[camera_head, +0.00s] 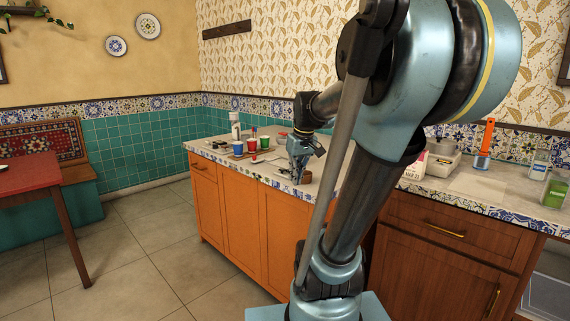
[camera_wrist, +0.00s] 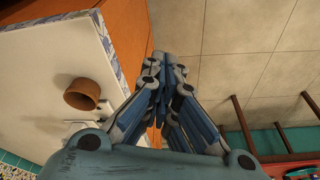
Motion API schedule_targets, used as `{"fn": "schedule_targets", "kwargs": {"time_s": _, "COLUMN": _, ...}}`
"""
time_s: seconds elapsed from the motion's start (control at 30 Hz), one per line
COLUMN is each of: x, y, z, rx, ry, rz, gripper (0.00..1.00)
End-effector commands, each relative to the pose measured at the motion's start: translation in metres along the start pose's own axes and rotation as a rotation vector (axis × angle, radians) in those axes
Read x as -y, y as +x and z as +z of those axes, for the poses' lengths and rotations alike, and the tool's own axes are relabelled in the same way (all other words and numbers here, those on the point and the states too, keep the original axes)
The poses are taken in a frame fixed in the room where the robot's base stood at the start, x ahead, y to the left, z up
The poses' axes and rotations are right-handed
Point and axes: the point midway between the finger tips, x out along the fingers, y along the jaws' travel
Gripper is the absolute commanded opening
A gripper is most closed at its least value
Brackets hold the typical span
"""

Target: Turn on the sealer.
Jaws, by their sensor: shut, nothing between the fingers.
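My gripper (camera_head: 297,178) is shut and empty at the front edge of the tiled counter (camera_head: 262,173), pointing down. In the wrist view its closed fingers (camera_wrist: 166,70) are over the floor just off the counter edge. The sealer cannot be named with certainty. An upright orange-handled device (camera_head: 485,140) stands at the back of the right counter, well to the right of my gripper and apart from it. A pale boxy device (camera_head: 441,160) sits left of it, partly hidden by my arm.
A small brown pot (camera_wrist: 82,95) stands on the counter close to my gripper. Red (camera_head: 252,144), blue (camera_head: 238,148) and green (camera_head: 264,142) cups stand farther left. Bottles (camera_head: 556,188) are at the far right. A red table (camera_head: 30,174) is at the left; the floor between is clear.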

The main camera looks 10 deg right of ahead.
Motion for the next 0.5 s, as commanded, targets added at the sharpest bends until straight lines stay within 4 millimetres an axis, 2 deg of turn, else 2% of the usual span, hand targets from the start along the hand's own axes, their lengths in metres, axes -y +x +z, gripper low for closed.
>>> {"fn": "schedule_targets", "kwargs": {"time_s": 0.03, "x": -0.006, "y": -0.006, "z": -0.02, "rx": -0.005, "ry": -0.018, "rz": -0.005, "gripper": 0.0}}
{"fn": "schedule_targets", "kwargs": {"time_s": 0.2, "x": -0.025, "y": -0.021, "z": -0.08, "rx": -0.028, "ry": -0.094, "rz": -0.027, "gripper": 0.0}}
{"fn": "schedule_targets", "kwargs": {"time_s": 0.5, "x": -0.064, "y": -0.033, "z": -0.184, "rx": -0.072, "ry": -0.225, "rz": -0.058, "gripper": 0.0}}
